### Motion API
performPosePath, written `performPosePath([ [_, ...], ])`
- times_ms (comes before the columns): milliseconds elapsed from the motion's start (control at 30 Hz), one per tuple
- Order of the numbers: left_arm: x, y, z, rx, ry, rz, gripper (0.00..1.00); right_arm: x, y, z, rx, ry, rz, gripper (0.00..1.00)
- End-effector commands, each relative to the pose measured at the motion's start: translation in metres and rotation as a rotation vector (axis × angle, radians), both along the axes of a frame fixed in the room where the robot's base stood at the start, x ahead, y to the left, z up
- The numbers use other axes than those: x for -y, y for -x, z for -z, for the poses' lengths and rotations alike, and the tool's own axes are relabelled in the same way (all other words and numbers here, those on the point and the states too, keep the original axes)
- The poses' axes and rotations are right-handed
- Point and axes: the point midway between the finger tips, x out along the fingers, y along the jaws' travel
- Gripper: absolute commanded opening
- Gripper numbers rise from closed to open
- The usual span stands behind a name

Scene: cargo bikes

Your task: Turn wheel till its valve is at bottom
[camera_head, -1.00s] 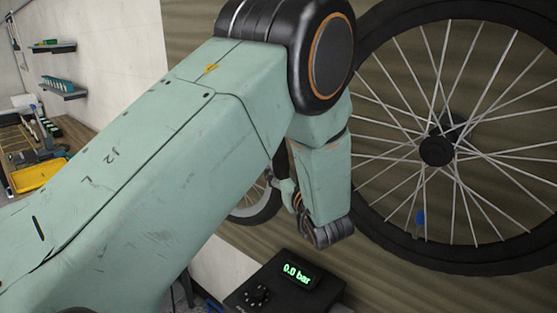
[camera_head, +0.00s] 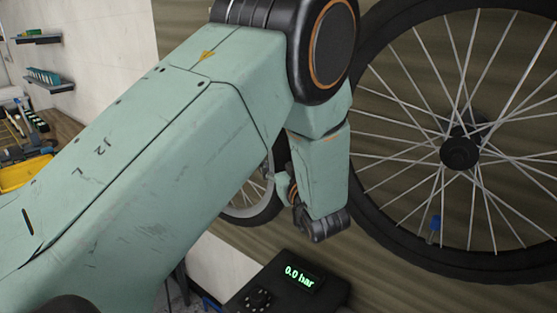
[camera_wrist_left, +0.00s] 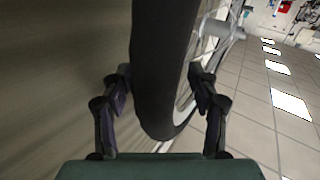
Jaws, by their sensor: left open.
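The large black-tyred wheel (camera_head: 460,255) with silver spokes fills the right of the head view. A small blue piece (camera_head: 435,222), likely its valve, sits at the inner rim, below and a little left of the hub (camera_head: 460,153). My left gripper (camera_wrist_left: 159,78) is open in the left wrist view, with one finger on each side of a tyre (camera_wrist_left: 160,110). Whether the fingers touch it cannot be told. In the head view my left arm hides the fingers.
A black gauge box reading 0.0 bar (camera_head: 290,285) stands below my arm. Another wheel (camera_head: 255,205) shows partly behind it. Shelves (camera_head: 50,80) and a yellow tray (camera_head: 25,172) are at the left. Tiled floor (camera_wrist_left: 260,125) lies at right in the wrist view.

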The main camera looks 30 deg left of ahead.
Motion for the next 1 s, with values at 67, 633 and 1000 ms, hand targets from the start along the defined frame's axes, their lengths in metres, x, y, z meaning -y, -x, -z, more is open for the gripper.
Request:
performPosePath([
  [67, 0.0008, 0.0003, -0.0002, 0.000, 0.000, 0.001, 0.60, 0.0000, 0.0000, 0.0001, 0.000, 0.000, 0.000, 0.40],
  [633, -0.0007, -0.0005, -0.0002, 0.001, 0.001, -0.001, 0.15, 0.0000, 0.0000, 0.0001, 0.000, 0.000, 0.000, 0.40],
  [1000, -0.0014, -0.0015, 0.0000, 0.002, 0.001, 0.000, 0.00, 0.0000, 0.0000, 0.0001, 0.000, 0.000, 0.000, 0.40],
])
